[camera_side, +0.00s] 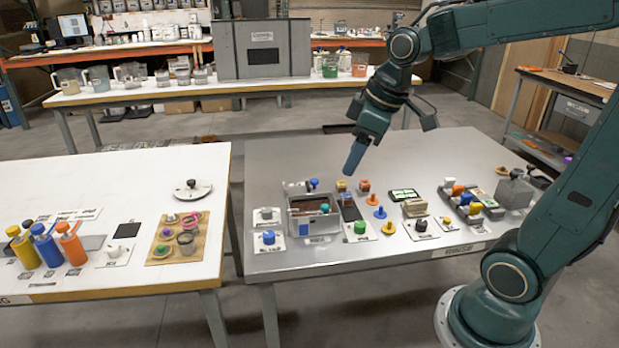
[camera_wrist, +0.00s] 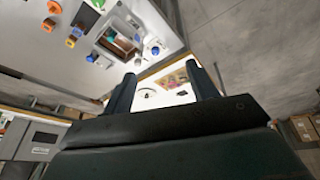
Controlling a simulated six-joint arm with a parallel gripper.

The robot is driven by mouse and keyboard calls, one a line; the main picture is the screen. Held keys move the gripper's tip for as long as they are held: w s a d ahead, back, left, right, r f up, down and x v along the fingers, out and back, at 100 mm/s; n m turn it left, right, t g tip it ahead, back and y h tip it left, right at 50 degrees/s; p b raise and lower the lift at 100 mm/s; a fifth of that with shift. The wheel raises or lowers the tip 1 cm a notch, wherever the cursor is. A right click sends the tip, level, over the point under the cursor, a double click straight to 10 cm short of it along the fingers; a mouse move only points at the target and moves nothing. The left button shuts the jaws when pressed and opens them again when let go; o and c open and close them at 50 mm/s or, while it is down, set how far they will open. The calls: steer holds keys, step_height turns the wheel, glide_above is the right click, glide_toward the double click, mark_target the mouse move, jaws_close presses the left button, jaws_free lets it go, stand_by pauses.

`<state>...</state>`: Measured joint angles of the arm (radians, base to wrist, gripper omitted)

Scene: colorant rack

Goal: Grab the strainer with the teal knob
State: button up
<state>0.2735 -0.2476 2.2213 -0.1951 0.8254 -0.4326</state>
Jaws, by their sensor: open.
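A wooden board (camera_side: 152,259) on the white left table holds several round strainers with coloured knobs, among them pink and purple ones. A strainer with a greenish tint (camera_side: 187,238) sits at the board's right side; whether its knob is teal is too small to tell. A teal knob (camera_side: 325,208) also shows in the metal box (camera_side: 313,225) on the grey table. My gripper (camera_side: 355,160) is high above the grey table, pointing down, far right of the board. In the wrist view my gripper (camera_wrist: 163,88) is open and empty, with the board (camera_wrist: 176,78) beyond its fingers.
The grey table (camera_side: 420,155) carries coloured knobs and small blocks along its front. A gap separates it from the white table (camera_side: 100,170). A round lidded dish (camera_side: 192,189) stands behind the board. Orange and blue bottles (camera_side: 45,247) stand at left.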

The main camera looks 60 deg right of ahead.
steer(key=w+d+f+n+y, duration=0.1)
steer(key=w+d+f+n, duration=0.2)
steer(key=w+d+f, duration=0.55)
steer(key=n+y, duration=0.2)
glide_toward(328, 205)
steer(key=r, duration=0.2)
steer(key=shift+w+d+f+g, duration=0.1)
steer(key=shift+d+f+g, duration=0.15)
steer(key=shift+g, duration=0.15)
steer(key=shift+a, duration=0.1)
steer(key=shift+x, duration=4.25)
steer(key=shift+x, duration=2.55)
steer(key=c, duration=1.1)
